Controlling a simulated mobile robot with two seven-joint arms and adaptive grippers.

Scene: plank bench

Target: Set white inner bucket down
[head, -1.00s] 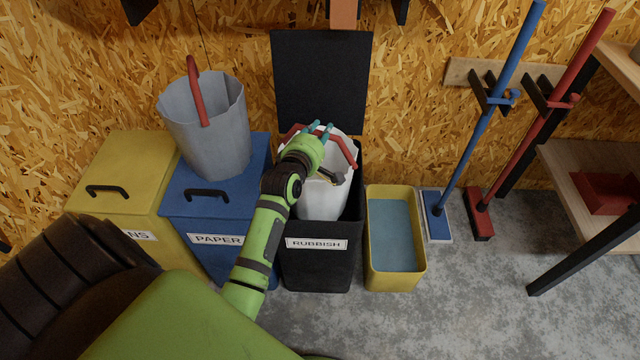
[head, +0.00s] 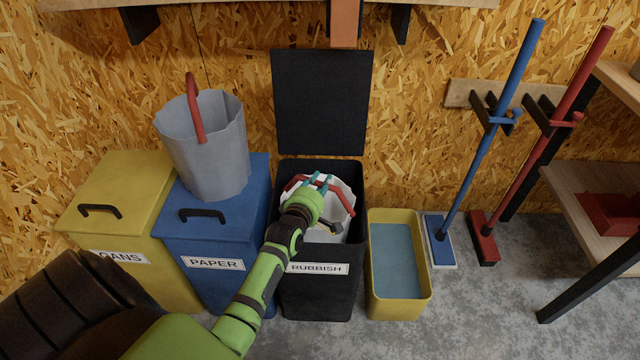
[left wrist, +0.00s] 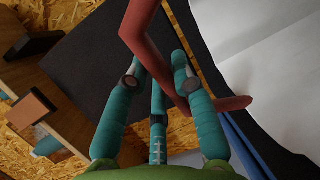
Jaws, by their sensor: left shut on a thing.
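The white inner bucket (head: 346,222) is inside the black rubbish bin (head: 318,296), its rim near or below the bin's rim. Its red handle (head: 345,197) shows at the top. My left gripper (head: 320,180) is shut on the handle, over the bucket's left rear part. In the left wrist view, the gripper's teal fingers (left wrist: 160,72) close around the red handle (left wrist: 152,62), with the white bucket wall (left wrist: 265,75) to the right. The bucket's bottom is hidden, so I cannot tell whether it touches the bin floor. My right gripper is not in view.
The bin's black lid (head: 321,102) stands open behind it. A blue paper bin (head: 222,235) with a grey bucket (head: 208,150) on it and a yellow cans bin (head: 108,185) stand left. A yellow tub (head: 397,307) is close on the right, then blue and red brooms.

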